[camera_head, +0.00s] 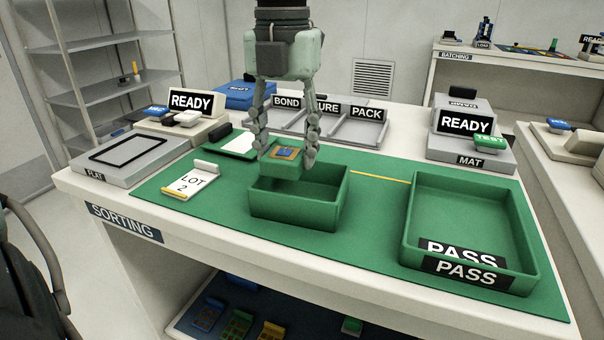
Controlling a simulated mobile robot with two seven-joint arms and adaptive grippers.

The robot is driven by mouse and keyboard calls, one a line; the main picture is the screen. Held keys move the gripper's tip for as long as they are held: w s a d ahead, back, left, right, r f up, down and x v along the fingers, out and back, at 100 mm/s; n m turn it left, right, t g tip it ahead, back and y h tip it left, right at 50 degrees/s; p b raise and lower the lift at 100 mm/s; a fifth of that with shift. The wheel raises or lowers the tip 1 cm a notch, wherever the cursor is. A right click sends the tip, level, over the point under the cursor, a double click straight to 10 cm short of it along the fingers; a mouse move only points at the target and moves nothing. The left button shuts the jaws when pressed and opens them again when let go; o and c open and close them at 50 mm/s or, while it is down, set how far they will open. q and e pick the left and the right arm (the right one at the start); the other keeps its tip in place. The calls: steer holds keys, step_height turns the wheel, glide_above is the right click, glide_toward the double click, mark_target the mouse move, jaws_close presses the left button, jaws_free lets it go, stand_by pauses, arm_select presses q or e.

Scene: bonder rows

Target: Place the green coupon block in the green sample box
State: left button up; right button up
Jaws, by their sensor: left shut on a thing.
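My left gripper (288,150) comes down from the top of the head view. Its fingers are shut on the green coupon block (278,170), which has a brown and blue patch on top. The block is held at the left part of the open green sample box (295,215), over or just within its rim; I cannot tell its exact height. The box stands on the green mat, and the visible part of its inside is empty. My right gripper is not in view.
A larger green PASS tray (463,222) stands to the right on the mat. A LOT 2 card (191,181) lies to the left. Grey BOND and PACK bins (358,127) are behind. READY units stand at both sides. Mat between box and tray is clear.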

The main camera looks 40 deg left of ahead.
arm_select(q)
steer(key=shift+w+d+f, duration=0.85)
steer(key=shift+w+d, duration=0.05)
steer(key=shift+w, duration=0.05)
step_height(320, 180, down, 3)
steer(key=shift+s, duration=0.1)
steer(key=shift+f, duration=0.4)
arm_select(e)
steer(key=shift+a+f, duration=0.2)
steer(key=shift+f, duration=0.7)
arm_select(q)
steer(key=shift+f, duration=0.1)
steer(key=shift+f, duration=0.1)
steer(key=o, duration=0.9)
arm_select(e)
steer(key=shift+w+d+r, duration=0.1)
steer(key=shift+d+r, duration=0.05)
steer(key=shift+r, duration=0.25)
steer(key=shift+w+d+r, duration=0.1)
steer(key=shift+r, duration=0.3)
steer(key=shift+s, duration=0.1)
